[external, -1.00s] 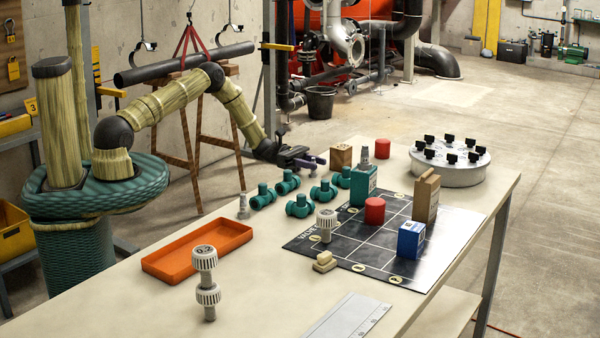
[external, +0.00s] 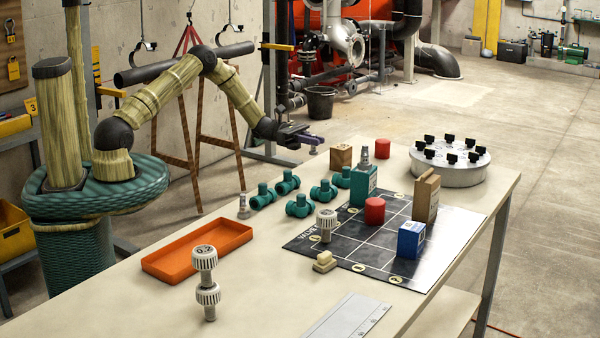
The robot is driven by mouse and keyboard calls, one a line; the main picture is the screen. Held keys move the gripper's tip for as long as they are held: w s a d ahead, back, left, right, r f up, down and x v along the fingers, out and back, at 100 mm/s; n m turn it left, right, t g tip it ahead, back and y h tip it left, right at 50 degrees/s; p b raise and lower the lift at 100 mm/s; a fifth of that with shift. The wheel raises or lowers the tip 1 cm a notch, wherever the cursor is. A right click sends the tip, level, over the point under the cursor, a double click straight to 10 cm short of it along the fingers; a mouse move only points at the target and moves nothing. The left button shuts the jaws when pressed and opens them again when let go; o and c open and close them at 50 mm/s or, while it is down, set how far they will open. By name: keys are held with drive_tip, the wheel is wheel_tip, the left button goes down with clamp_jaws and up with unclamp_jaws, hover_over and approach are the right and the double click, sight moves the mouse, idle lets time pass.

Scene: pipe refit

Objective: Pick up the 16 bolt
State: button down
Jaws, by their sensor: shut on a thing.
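My gripper (external: 311,142) is in the air above the far left edge of the workbench (external: 420,310), left of the wooden block (external: 341,156). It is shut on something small. Purple shows at the jaws, but I cannot tell whether that is a fingertip or the held thing. No number 16 is readable. Grey bolt-like pieces stand on the bench: a ribbed one (external: 205,265) in front, a thin one (external: 242,206) at the left edge and a ribbed one (external: 326,224) on the black mat (external: 380,262). Another (external: 365,152) shows behind a teal block (external: 363,188).
Several teal pipe fittings (external: 298,206) lie below my gripper's side of the bench. An orange tray (external: 197,249), red cylinders (external: 375,211), a brown block (external: 425,197), a blue block (external: 411,240) and a round grey stand (external: 450,170) with black-topped pieces take up room.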

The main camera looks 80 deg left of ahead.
drive_tip(key=shift+r, duration=1.35)
